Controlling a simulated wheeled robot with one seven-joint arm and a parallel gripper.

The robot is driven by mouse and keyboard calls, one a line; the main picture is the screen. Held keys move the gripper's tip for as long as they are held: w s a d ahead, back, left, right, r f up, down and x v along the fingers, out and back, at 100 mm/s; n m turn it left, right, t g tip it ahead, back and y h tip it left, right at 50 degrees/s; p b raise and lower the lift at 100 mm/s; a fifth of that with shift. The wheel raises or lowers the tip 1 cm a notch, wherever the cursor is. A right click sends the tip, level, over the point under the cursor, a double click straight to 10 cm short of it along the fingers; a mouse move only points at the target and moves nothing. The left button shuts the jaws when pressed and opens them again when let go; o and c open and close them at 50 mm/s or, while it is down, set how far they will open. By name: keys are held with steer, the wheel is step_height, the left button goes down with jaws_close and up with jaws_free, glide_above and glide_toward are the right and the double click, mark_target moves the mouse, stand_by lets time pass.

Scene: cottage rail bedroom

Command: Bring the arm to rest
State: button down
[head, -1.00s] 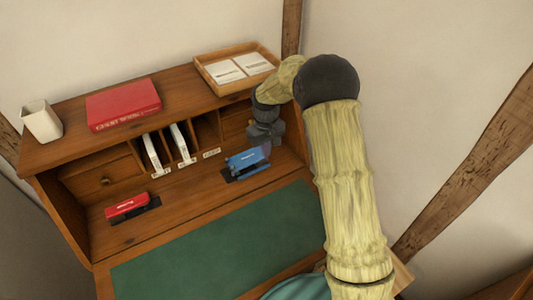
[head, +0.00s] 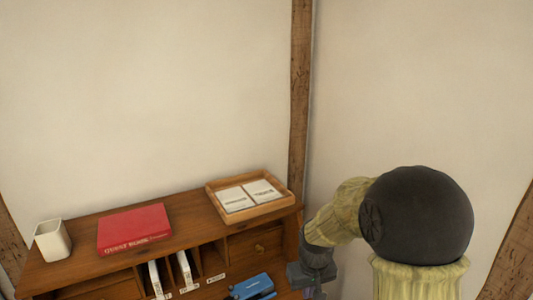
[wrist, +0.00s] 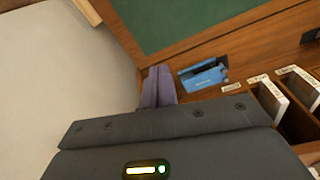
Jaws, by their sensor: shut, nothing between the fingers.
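My gripper (wrist: 158,87) shows in the wrist view with its fingers together and nothing between them. It is at the right end of the wooden desk (head: 185,215), in front of the pigeonholes. In the head view my arm comes in from the lower right and my wrist hangs beside the desk's right side; the fingertips are mostly cut off by the lower edge.
On the desk top stand a white cup (head: 52,241), a red book (head: 134,228) and a wooden tray (head: 226,215) with papers. White upright items (head: 184,270) stand in the pigeonholes. A green desk mat (wrist: 175,22) shows in the wrist view. Walls and a timber post (head: 299,100) are close behind.

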steer(key=s+d+r+m+t+p, duration=0.1)
steer(key=s+d+r, duration=0.3)
steer(key=s, duration=0.9)
steer(key=shift+d+m+p, duration=0.4)
steer(key=shift+m+p, duration=0.05)
steer(key=shift+m, duration=0.45)
